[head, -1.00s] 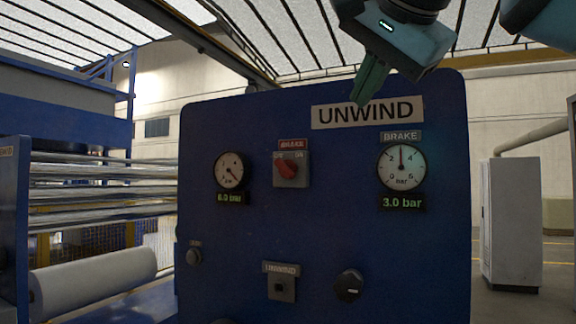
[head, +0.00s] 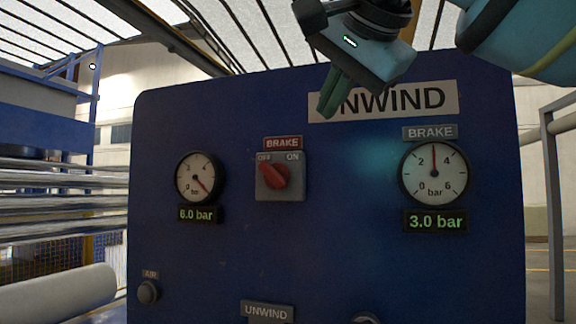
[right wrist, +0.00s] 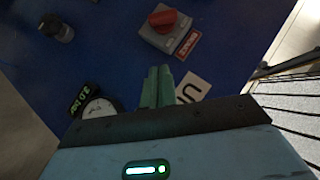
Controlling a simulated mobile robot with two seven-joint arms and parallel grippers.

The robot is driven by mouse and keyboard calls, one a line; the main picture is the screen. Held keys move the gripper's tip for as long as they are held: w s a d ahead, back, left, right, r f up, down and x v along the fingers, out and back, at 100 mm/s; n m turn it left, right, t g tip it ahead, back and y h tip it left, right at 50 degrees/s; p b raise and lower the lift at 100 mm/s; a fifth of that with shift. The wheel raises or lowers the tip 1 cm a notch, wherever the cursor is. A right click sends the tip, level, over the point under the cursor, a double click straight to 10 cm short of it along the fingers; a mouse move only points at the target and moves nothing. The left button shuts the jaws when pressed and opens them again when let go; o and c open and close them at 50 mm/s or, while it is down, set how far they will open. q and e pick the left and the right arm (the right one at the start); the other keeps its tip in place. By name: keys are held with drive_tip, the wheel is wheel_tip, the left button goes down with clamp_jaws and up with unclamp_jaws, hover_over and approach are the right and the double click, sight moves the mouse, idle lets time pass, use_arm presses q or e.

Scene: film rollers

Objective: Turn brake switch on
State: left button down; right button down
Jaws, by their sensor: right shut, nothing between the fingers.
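The brake switch (head: 278,177) is a red rotary knob on a grey plate marked OFF and ON, under a red BRAKE label (head: 283,143) on the blue panel. Its red handle tilts up and left, toward OFF. It also shows in the right wrist view (right wrist: 165,20), beyond the fingertips. My right gripper (head: 327,110) is shut and empty, its green fingers above and to the right of the switch, in front of the UNWIND sign (head: 420,101). It is apart from the switch. The fingers show pressed together in the right wrist view (right wrist: 157,72). My left gripper is not in view.
A gauge over a 6.0 bar display (head: 198,178) is left of the switch. A brake gauge (head: 433,173) reading 3.0 bar is on the right. An AIR knob (head: 148,292) and a lower UNWIND label (head: 267,311) are below. The panel around the switch is clear.

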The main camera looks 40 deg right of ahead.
drive_tip(key=shift+s, duration=0.1)
approach(285, 179)
drive_tip(key=w+d, duration=0.2)
drive_tip(key=d, duration=0.1)
drive_tip(key=shift+w+a+f, duration=0.15)
drive_tip(key=shift+w+f, duration=0.55)
drive_tip(key=shift+f, duration=0.15)
drive_tip(key=shift+w+a+f, duration=0.35)
drive_tip(key=shift+w+f, duration=0.15)
drive_tip(key=shift+f, duration=0.05)
drive_tip(key=shift+d+f, duration=0.1)
drive_tip(key=shift+d, duration=0.05)
